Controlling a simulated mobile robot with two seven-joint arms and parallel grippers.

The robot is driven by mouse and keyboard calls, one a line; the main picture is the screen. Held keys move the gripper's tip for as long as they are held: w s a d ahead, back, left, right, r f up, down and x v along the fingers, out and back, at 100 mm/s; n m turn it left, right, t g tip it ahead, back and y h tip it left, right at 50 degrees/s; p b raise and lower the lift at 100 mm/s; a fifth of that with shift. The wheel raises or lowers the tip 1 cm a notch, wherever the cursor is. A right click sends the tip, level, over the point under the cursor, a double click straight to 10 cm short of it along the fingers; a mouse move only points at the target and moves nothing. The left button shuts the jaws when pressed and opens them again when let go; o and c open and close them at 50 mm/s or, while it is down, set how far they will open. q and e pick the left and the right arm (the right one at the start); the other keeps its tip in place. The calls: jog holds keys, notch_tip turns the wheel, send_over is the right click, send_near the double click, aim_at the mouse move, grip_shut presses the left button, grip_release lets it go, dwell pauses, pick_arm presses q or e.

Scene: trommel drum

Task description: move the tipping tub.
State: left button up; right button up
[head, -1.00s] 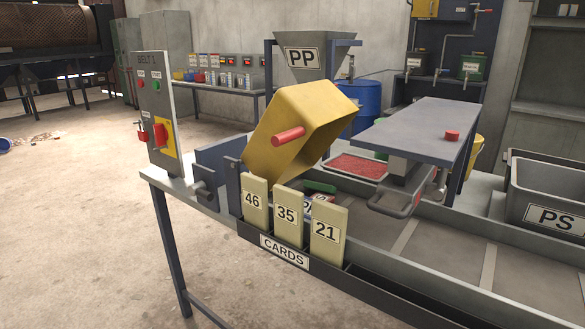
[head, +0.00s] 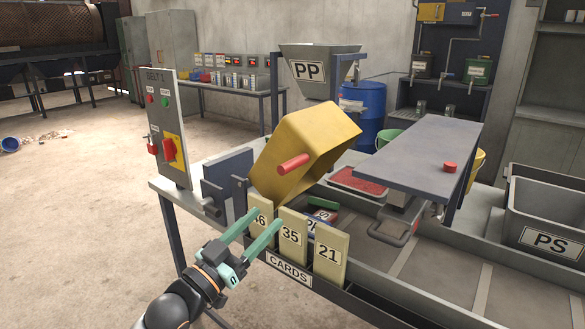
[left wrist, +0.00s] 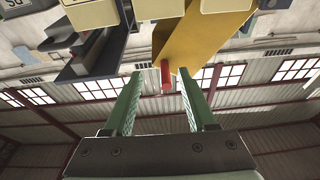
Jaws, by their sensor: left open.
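The yellow tipping tub (head: 310,140) stands tilted at the end of the conveyor table in the head view. A red handle (head: 293,164) sticks out of its near side. My left gripper (head: 262,222) is open and empty, with green fingers in front of the card rack, below the handle and apart from it. In the left wrist view the tub (left wrist: 205,40) is at the top, and its red handle (left wrist: 165,76) shows beyond and between the open fingertips (left wrist: 160,80). My right gripper is not in view.
Cards 46, 35 (head: 291,236) and 21 (head: 330,257) stand in a rack close to my left gripper. A control panel (head: 163,128) stands left of the tub. A grey raised table (head: 420,150) and a PS bin (head: 545,215) are at the right. The floor at left is mostly clear.

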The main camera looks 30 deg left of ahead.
pick_arm(q)
notch_tip(320, 180, up, 3)
jog(key=t, duration=0.1)
jog(key=p, duration=0.2)
send_near(300, 156)
jog(key=shift+h, duration=0.3)
jog(key=x, duration=0.7)
jog(key=shift+w+a, duration=0.1)
jog(key=shift+w, duration=0.1)
grip_shut()
dwell(0.9)
